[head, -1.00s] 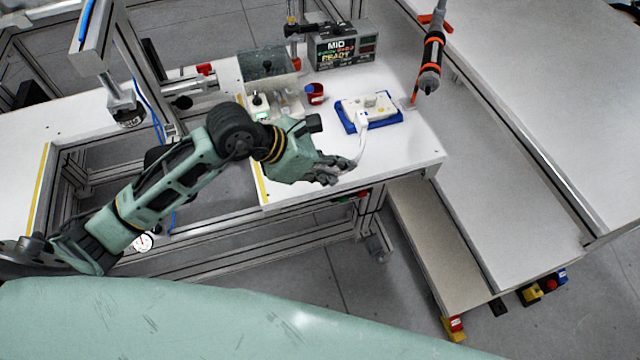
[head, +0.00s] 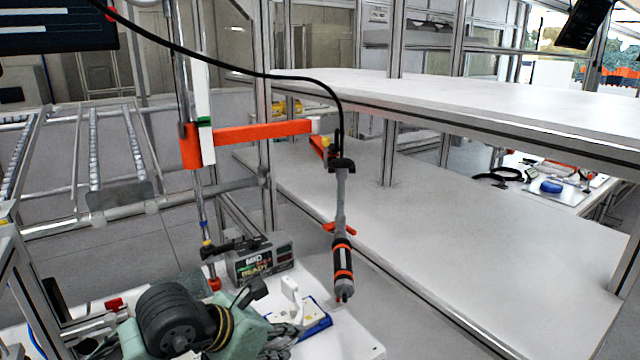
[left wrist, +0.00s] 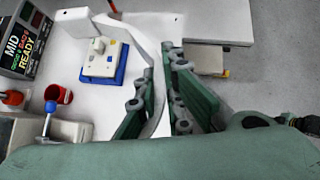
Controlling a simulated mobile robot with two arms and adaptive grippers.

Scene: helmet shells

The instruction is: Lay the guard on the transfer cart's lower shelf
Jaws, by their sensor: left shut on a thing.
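My left gripper (head: 284,338) is at the bottom of the head view, over the white workbench (head: 345,345). In the left wrist view my left gripper (left wrist: 160,65) is shut on a thin white curved strip, which looks like the guard (left wrist: 142,35). In the head view, part of the guard (head: 291,290) rises beside the gripper. At right stands a two-level frame with a white upper shelf (head: 480,98) and a wide, bare white lower shelf (head: 440,235), seemingly the transfer cart. My right gripper is not in view.
A blue-based white fixture (left wrist: 104,62) is on the bench, with a MID READY box (head: 262,262) behind it. A hanging screwdriver (head: 342,268) is between the bench and the lower shelf. An orange arm (head: 260,132) crosses above. A red cup (left wrist: 58,94) stands nearby.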

